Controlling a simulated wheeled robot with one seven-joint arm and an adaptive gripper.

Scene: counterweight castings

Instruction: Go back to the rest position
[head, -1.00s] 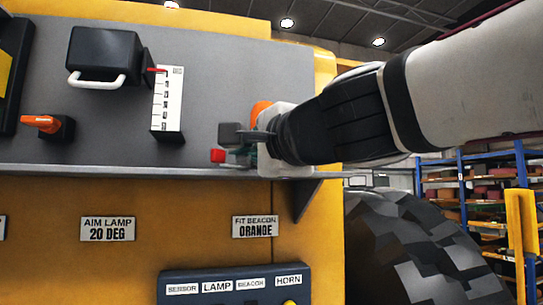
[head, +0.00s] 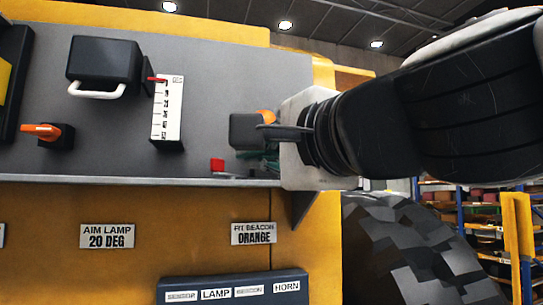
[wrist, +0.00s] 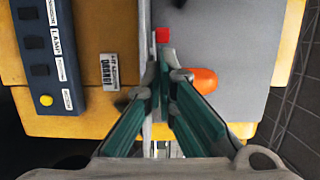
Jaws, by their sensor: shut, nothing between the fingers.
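My gripper (head: 268,160) is at the right end of the grey shelf, partly hidden by its own body in the head view. In the wrist view my gripper (wrist: 163,72) has its teal fingers brought together at the tips, with nothing held. An orange dome (wrist: 203,80) is just right of the fingers there. In the head view only a bit of the orange dome (head: 266,116) shows behind my gripper. A red block (wrist: 162,35) lies beyond the fingertips; the red block (head: 217,165) is left of my gripper in the head view.
The grey shelf (head: 215,80) carries a black lamp (head: 105,60) with a white handle, a white scale (head: 167,108) and an orange-handled switch (head: 42,131). A labelled control box (head: 235,288) is below. A large tyre (head: 410,245) and shelving (head: 480,215) are at right.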

